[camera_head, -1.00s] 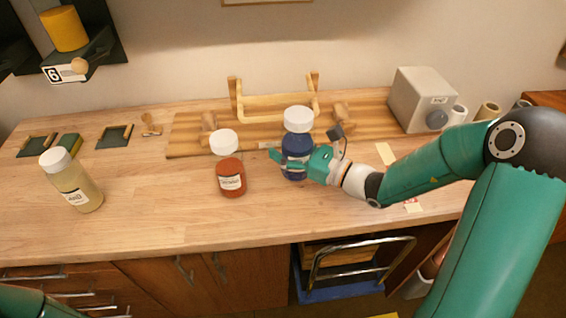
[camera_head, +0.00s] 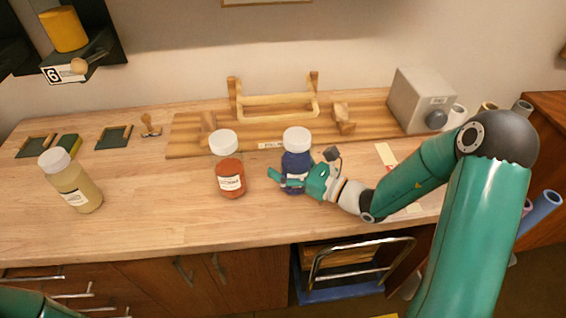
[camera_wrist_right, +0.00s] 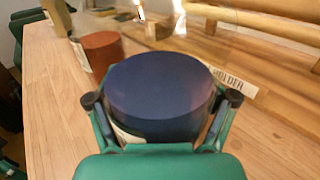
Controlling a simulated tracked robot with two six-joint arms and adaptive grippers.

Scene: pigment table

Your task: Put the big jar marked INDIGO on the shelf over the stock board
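A jar of dark blue pigment with a white lid (camera_head: 297,160) is at the middle of the table, in front of the striped wooden board (camera_head: 186,145). My right gripper (camera_head: 290,181) is closed around its lower part. In the right wrist view the blue contents (camera_wrist_right: 162,95) fill the space between the two fingers. The jar's label is mostly hidden and I cannot read it. I cannot tell whether its base touches the table. A wooden rack (camera_head: 275,104) with two uprights stands at the board's back. My left gripper is out of view.
A red-brown jar (camera_head: 230,178) stands close left of the blue one, and a pale yellow jar (camera_head: 76,188) farther left. A grey box (camera_head: 417,100) is at the back right. A dark shelf (camera_head: 95,45) with a yellow cylinder is at upper left.

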